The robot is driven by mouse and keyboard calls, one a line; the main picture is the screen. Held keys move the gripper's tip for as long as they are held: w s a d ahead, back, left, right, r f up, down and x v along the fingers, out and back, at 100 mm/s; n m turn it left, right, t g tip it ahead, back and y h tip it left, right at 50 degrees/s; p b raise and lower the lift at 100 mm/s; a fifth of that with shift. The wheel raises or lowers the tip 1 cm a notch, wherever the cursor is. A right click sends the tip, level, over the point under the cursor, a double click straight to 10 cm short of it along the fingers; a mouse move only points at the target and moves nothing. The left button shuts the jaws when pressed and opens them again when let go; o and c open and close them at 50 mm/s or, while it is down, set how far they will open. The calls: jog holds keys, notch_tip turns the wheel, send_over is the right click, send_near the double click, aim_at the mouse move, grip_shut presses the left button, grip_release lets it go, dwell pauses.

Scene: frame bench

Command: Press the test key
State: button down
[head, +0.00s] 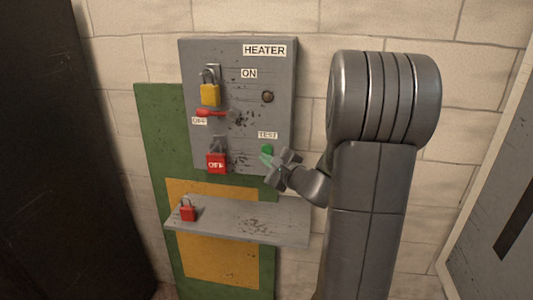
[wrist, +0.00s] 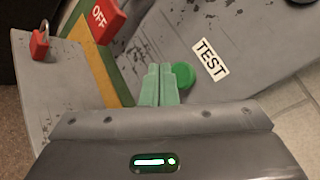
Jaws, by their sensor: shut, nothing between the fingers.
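The test key is a round green button (head: 267,149) below the TEST label (head: 268,135) on the grey heater panel (head: 240,60). It also shows in the wrist view (wrist: 184,74), left of the TEST label. My gripper (head: 266,158) is shut and empty, its pale green fingers just below the button in the head view. In the wrist view the fingertips (wrist: 159,68) lie right beside the button's left edge. I cannot tell whether they touch the button or the panel.
A yellow padlock (head: 210,94), a red lever (head: 211,113) by the OFF label and a red OFF tag (head: 216,164) are on the panel's left side. A round dark lamp (head: 267,97) is above the button. Below, a grey shelf (head: 250,213) juts out, bearing a red padlock (head: 187,213).

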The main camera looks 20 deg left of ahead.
jog(key=s, duration=0.1)
jog(key=s+b, duration=0.1)
jog(key=s, duration=0.1)
jog(key=shift+s+d, duration=0.25)
jog(key=shift+d, duration=0.15)
jog(key=shift+w, duration=0.1)
jog(key=p, duration=0.1)
jog(key=w+p, duration=0.2)
jog(key=p, duration=0.1)
jog(key=shift+a+r, duration=0.25)
jog(key=shift+p, duration=0.35)
jog(key=s+d+b, duration=0.1)
jog(key=s+b, duration=0.2)
jog(key=s, duration=0.3)
jog(key=shift+d+f, duration=0.2)
jog(key=shift+f, duration=0.05)
